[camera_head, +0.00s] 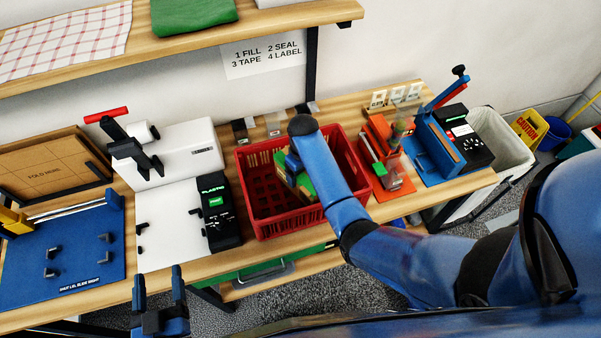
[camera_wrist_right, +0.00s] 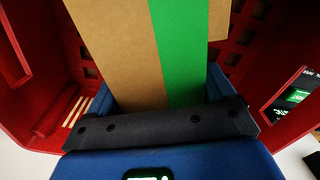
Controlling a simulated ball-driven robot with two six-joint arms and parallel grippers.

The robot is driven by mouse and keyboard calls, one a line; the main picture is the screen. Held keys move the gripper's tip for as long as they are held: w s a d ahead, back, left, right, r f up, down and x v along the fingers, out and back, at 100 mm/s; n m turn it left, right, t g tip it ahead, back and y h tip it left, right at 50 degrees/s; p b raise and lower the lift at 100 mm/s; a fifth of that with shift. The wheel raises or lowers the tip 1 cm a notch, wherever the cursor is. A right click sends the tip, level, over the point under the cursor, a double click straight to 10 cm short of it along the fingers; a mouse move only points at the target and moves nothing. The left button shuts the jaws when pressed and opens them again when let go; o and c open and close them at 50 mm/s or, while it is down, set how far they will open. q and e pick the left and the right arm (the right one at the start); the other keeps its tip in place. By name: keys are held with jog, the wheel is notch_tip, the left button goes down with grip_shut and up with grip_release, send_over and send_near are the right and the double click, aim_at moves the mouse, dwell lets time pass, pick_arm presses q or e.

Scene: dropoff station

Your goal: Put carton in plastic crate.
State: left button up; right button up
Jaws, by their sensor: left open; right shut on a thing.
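The red plastic crate (camera_head: 285,228) stands on the wooden bench in the middle of the head view. Its red wall (camera_wrist_right: 35,60) also fills the sides of the right wrist view. My right gripper (camera_head: 292,165) is over the crate and shut on the carton. The carton (camera_wrist_right: 115,45) is brown with a green stripe and lies between the fingers, within the crate's walls. In the head view the carton (camera_head: 305,187) is partly hidden by my right arm. Whether it touches the crate floor cannot be told. My left gripper (camera_head: 159,283) is open and empty in front of the bench.
A white machine with a black panel (camera_head: 217,205) stands left of the crate. An orange tape device (camera_head: 383,140) and a blue press (camera_head: 432,150) stand right of it. A blue board (camera_head: 75,245) lies far left. A shelf (camera_head: 200,52) hangs above.

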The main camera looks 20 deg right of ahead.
jog(key=shift+w+f, duration=0.15)
jog(key=shift+f, duration=0.55)
jog(key=shift+w, duration=0.15)
jog(key=shift+a, duration=0.1)
jog(key=shift+s, duration=0.35)
jog(key=o, duration=0.8)
jog(key=shift+o, duration=0.8)
pick_arm(q)
jog(key=shift+w+a+f, duration=0.1)
jog(key=shift+w+f, duration=0.2)
jog(key=shift+f, duration=0.2)
pick_arm(e)
jog(key=shift+w+f, duration=0.1)
jog(key=shift+w, duration=0.05)
